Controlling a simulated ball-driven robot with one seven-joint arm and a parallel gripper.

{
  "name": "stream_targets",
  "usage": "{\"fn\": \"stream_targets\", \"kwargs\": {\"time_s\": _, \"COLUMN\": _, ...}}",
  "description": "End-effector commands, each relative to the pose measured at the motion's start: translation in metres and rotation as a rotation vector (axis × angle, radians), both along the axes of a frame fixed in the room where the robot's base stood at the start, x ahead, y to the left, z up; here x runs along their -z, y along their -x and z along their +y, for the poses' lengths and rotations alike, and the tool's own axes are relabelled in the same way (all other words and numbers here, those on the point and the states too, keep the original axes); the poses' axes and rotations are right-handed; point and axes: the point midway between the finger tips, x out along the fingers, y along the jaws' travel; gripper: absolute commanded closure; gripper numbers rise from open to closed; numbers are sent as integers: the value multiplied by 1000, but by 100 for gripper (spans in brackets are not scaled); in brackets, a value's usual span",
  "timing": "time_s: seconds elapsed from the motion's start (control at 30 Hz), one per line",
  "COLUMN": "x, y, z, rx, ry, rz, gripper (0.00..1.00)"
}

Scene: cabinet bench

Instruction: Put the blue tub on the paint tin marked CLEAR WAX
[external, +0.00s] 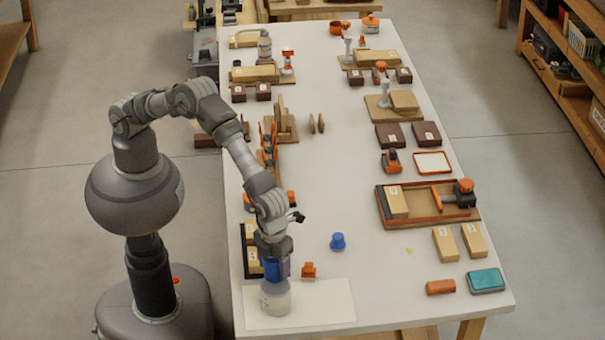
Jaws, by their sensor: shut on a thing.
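My gripper (276,266) points down near the front left of the white bench, shut on the blue tub (271,269). The fingers and the gripper body cover part of the tub. Directly below is a pale grey-white paint tin (275,300), upright on a white sheet. The tub is over the tin's top; whether it touches the tin I cannot tell. The tin's label is too small to read.
A small blue item (338,241) stands on the bench to the right. A small orange item (308,270) is close beside my gripper. A wooden tray (384,208) and tan blocks (446,244) lie further right. The front middle of the bench is clear.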

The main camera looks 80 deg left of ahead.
Motion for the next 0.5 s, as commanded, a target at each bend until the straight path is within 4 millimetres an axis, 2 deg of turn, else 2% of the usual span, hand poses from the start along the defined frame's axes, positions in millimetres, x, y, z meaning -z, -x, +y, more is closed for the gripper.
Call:
{"fn": "stream_targets", "kwargs": {"time_s": 0.03, "x": 2, "y": 0, "z": 0, "rx": 0, "ry": -1, "rz": 1, "gripper": 35}}
{"fn": "stream_targets", "kwargs": {"time_s": 0.13, "x": 1, "y": 0, "z": 0, "rx": 0, "ry": 0, "rz": 0, "gripper": 12}}
{"fn": "stream_targets", "kwargs": {"time_s": 0.4, "x": 1, "y": 0, "z": 0, "rx": 0, "ry": 0, "rz": 0, "gripper": 12}}
{"fn": "stream_targets", "kwargs": {"time_s": 0.5, "x": -5, "y": 0, "z": 0, "rx": 0, "ry": 1, "rz": -1, "gripper": 12}}
